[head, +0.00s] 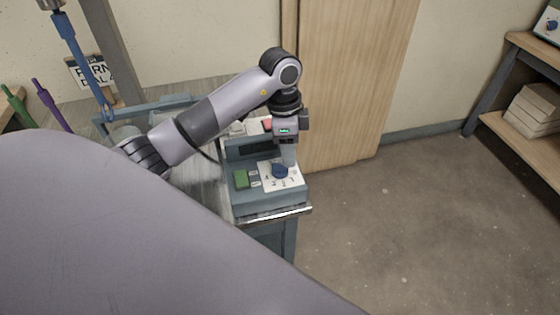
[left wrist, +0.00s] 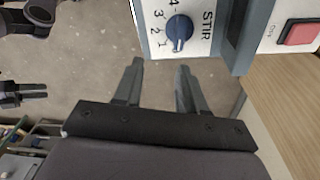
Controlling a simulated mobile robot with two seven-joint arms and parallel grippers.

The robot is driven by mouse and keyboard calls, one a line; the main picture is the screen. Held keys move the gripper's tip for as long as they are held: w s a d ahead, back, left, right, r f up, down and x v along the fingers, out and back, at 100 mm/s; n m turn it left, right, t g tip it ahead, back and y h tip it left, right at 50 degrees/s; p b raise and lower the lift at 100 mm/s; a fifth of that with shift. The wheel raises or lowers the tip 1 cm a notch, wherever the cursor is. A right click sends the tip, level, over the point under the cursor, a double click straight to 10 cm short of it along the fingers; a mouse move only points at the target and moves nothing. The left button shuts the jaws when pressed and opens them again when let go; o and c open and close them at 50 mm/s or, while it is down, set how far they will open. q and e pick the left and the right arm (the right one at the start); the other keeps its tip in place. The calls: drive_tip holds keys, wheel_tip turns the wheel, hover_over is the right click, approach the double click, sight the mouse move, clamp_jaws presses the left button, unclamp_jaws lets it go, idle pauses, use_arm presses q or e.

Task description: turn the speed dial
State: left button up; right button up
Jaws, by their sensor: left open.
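The speed dial, a blue knob (head: 280,171), sits on a white plate at the right of the grey control box (head: 268,197). In the left wrist view, the knob (left wrist: 179,32) stands beside the word STIR and a scale of numbers. Its light mark points to the low end, near 1. My left gripper (head: 289,158) points down just above and behind the knob. In the left wrist view, my left gripper (left wrist: 160,66) is open and empty, its fingers apart. I cannot tell whether it touches the knob. A dark, pronged shape at the left edge there may be my right gripper (left wrist: 24,93).
A green button (head: 241,179) lies left of the dial, a red button (head: 267,124) behind it. A wooden panel (head: 345,90) rises behind the box. A shelf (head: 530,140) stands far right. The floor between is clear.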

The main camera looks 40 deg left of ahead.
sight(280, 164)
use_arm(q)
drive_tip(key=a, duration=0.1)
drive_tip(key=a+n+y, duration=0.1)
drive_tip(key=shift+w+a+r, duration=0.2)
drive_tip(key=shift+a+r, duration=0.15)
drive_tip(key=shift+r, duration=0.05)
drive_tip(key=shift+n, duration=0.3)
wheel_tip(280, 164, down, 7)
drive_tip(key=shift+r, duration=0.1)
drive_tip(key=shift+c, duration=0.3)
clamp_jaws()
